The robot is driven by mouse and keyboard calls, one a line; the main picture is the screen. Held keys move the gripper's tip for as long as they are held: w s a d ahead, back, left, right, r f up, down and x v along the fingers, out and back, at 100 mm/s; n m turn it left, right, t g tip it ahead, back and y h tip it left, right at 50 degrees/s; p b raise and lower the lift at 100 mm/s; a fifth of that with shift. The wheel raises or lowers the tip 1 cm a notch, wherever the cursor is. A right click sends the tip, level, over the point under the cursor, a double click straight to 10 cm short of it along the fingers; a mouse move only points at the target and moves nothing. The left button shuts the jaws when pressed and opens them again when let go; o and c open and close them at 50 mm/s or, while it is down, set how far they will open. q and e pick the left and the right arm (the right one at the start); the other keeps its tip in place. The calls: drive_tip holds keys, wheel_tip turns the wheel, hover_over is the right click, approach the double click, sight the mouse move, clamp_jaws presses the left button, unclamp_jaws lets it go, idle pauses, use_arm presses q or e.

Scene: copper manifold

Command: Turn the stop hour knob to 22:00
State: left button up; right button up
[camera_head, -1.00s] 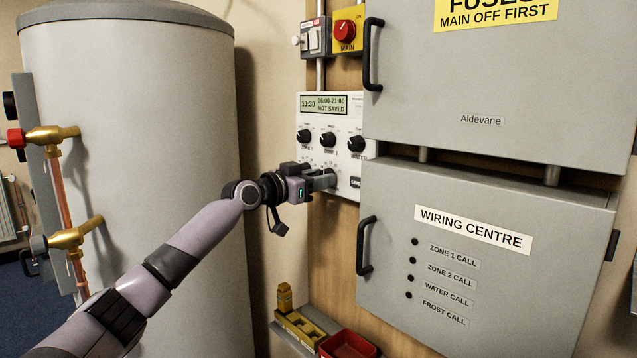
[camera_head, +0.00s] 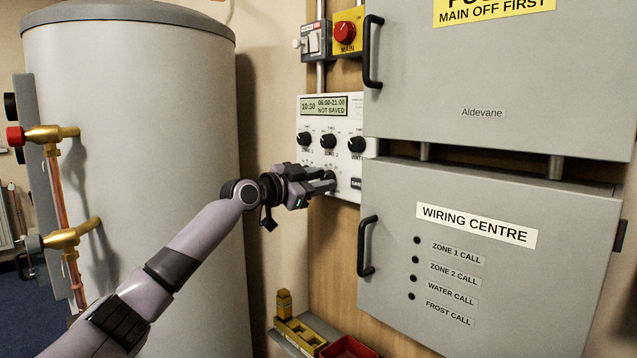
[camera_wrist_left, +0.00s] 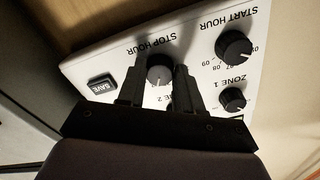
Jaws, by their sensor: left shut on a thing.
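The white programmer panel (camera_head: 312,122) is on the wall, with its display (camera_head: 323,105) reading 10:30, 06:00-21:00 and NOT SAVED. In the left wrist view the panel appears upside down, and the dark stop hour knob (camera_wrist_left: 159,73) with a pale pointer line sits between my fingers. My left gripper (camera_head: 326,181) reaches the lower part of the panel; in the wrist view the left gripper (camera_wrist_left: 159,80) is shut on the stop hour knob, one finger on each side. In the head view my gripper hides this knob. My right gripper is not in view.
The start hour knob (camera_wrist_left: 233,47), a zone 1 knob (camera_wrist_left: 232,99) and the SAVE button (camera_wrist_left: 102,87) are close by. The wiring centre box (camera_head: 480,280) and its black handle (camera_head: 366,246) stand out right of the panel. A grey cylinder (camera_head: 130,120) is at left.

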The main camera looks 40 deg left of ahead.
use_arm(q)
drive_tip(key=o, duration=1)
drive_tip(key=shift+o, duration=0.2)
drive_tip(key=s+b, duration=0.3)
drive_tip(key=s, duration=0.4)
drive_tip(key=shift+a+b, duration=0.3)
